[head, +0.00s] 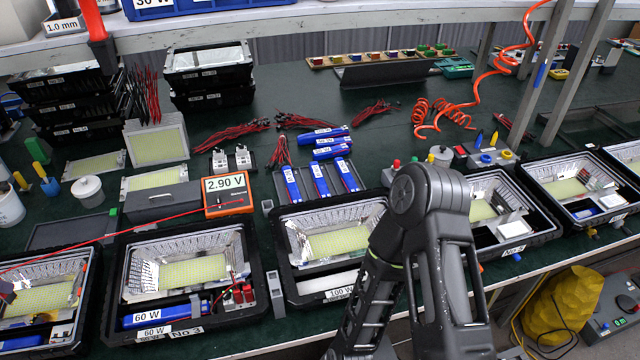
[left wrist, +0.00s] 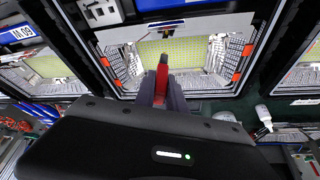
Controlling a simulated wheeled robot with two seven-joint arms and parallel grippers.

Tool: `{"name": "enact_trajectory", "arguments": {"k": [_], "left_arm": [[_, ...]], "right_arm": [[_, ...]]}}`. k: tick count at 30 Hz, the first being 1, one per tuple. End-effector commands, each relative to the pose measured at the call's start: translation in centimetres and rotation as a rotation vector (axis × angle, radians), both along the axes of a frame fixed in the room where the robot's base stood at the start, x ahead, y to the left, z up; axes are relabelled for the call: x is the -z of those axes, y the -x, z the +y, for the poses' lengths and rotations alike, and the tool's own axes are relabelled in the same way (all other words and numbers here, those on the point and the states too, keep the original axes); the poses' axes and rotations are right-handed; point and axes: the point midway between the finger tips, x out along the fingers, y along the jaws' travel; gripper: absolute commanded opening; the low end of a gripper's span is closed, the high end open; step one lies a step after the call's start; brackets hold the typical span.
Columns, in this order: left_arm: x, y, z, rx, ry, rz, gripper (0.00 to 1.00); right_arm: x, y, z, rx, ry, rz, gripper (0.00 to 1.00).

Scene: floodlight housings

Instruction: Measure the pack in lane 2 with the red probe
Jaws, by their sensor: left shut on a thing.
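The red probe (left wrist: 162,78) stands up between my left gripper's fingers (left wrist: 160,92) in the left wrist view, and the gripper is shut on it. Beyond it is an open floodlight housing. In the head view a red lead runs from the orange meter (head: 228,208), reading 2.90 V, off the left edge; my left gripper is not clear there. Three blue packs lie side by side in a rack: left (head: 292,186), middle (head: 320,179) and right (head: 347,174). The probe is not at them. Lane numbers are not readable. My right gripper is not visible.
Open housings line the front, including No 3 (head: 185,338). My other arm crosses the front middle. Two loose blue packs (head: 324,135) (head: 330,152) lie behind the rack. Stacked black housings (head: 208,80), red wire bundles (head: 245,130) and a coiled orange hose (head: 455,112) stand farther back.

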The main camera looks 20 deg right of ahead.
Motion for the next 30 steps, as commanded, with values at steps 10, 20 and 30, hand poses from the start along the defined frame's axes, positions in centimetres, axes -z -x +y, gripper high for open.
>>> {"name": "enact_trajectory", "arguments": {"k": [10,20,30], "left_arm": [[-0.6,-0.4,-2.9,-0.038,0.0,0.0,0.0],[-3.1,-0.6,-16.1,-0.223,-0.003,-0.005,0.0],[-5.6,2.5,-28.5,-0.403,-0.004,-0.004,0.0]], "right_arm": [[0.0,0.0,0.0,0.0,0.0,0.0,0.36],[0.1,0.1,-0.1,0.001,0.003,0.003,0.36],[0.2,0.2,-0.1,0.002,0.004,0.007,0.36]]}}
